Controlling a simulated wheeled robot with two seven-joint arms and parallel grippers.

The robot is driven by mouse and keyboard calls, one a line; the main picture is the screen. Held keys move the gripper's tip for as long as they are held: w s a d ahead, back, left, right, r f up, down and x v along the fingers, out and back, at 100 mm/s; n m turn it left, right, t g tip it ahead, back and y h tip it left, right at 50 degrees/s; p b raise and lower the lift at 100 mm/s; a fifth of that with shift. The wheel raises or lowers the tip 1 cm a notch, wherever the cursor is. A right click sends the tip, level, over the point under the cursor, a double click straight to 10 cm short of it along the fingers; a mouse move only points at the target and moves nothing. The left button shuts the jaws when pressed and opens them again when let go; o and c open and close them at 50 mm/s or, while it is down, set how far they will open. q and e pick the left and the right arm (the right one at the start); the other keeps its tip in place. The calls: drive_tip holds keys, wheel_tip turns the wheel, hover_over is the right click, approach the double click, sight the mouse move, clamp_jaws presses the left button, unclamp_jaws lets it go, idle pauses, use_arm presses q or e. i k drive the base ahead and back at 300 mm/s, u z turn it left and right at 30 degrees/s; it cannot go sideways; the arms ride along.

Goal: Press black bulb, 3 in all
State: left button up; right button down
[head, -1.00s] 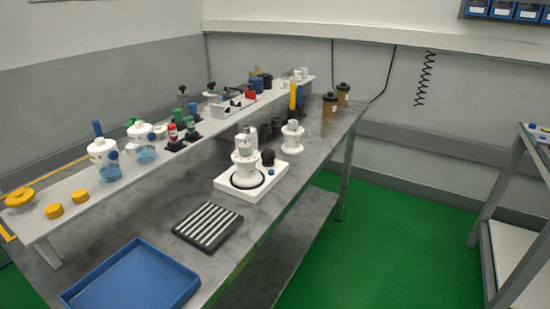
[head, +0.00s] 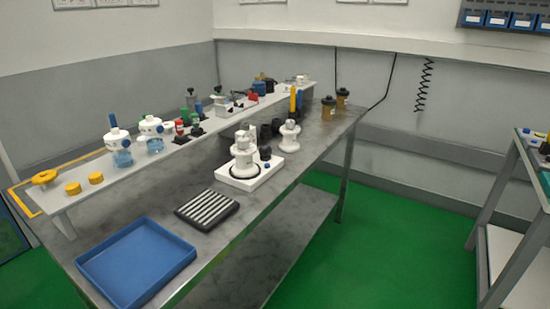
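A small black bulb-like piece (head: 265,153) stands on the white base plate (head: 238,183), to the right of a white stacked device (head: 243,155). A tiny blue part sits beside it on the plate. Other dark rounded pieces (head: 267,131) stand behind the device on the bench; I cannot tell at this size which of these dark pieces is the bulb. Neither of my grippers is in view.
The grey bench (head: 190,235) carries a blue tray (head: 135,262), a black striped mat (head: 207,208) and a second white device (head: 289,136). A raised shelf (head: 130,172) holds bottles and yellow caps. Green floor (head: 350,240) is open to the right, before another rack (head: 500,230).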

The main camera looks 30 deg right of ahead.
sight(266, 150)
drive_tip(key=k, duration=1)
drive_tip(key=z, duration=0.6)
drive_tip(key=i, duration=0.6)
drive_tip(key=z, duration=0.85)
drive_tip(key=i, duration=0.95)
drive_tip(key=u, duration=0.7)
drive_tip(key=i, duration=0.65)
drive_tip(key=u, duration=0.55)
